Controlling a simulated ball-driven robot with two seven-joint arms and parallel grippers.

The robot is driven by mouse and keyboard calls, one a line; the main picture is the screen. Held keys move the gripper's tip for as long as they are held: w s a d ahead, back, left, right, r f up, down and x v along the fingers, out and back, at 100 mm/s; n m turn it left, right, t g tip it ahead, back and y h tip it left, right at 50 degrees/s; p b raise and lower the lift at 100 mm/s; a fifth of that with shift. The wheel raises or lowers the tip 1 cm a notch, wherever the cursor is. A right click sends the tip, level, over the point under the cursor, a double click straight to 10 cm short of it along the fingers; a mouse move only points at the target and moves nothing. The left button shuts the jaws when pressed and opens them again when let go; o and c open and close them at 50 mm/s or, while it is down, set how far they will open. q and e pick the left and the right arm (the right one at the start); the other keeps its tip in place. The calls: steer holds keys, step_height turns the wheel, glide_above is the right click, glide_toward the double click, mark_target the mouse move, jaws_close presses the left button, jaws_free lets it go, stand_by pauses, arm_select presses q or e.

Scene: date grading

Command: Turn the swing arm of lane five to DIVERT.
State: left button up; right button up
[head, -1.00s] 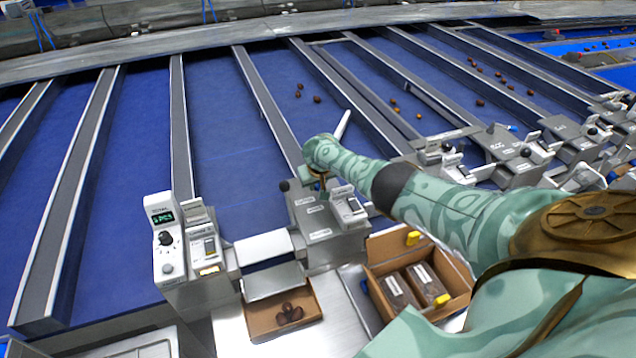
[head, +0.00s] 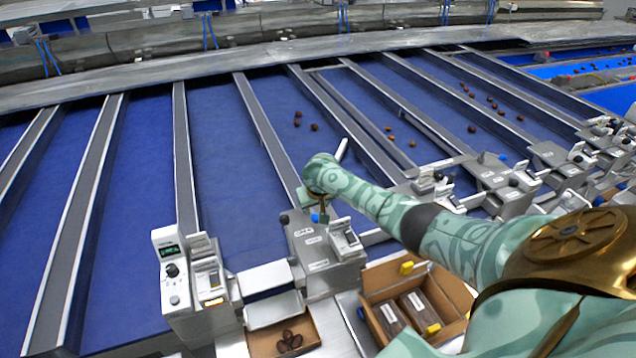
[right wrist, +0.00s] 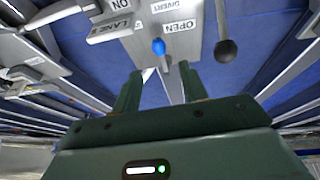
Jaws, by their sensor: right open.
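A grey metal control housing (head: 322,262) stands at the front of a lane in the head view. In the right wrist view its plate (right wrist: 203,15) bears OPEN and DIVERT labels and a LANE label whose number looks like 5. A small lever with a blue knob (right wrist: 158,46) stands by the OPEN label. A black ball knob (right wrist: 226,51) sits to its right. My right gripper (right wrist: 160,82) is open, its fingers pointing at the blue knob, which shows between and just beyond the fingertips. In the head view the gripper (head: 320,208) is partly hidden by my wrist. My left gripper is out of view.
A switch box with a green display (head: 170,252) stands left of the housing. A small tray of dates (head: 257,342) and a cardboard box with packs (head: 458,290) lie in front. Metal lane dividers (head: 182,150) cross the blue belt. A pale bar (head: 342,149) shows behind my wrist.

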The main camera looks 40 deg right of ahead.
steer(key=p+v, duration=0.1)
steer(key=v, duration=0.6)
steer(key=shift+f, duration=0.15)
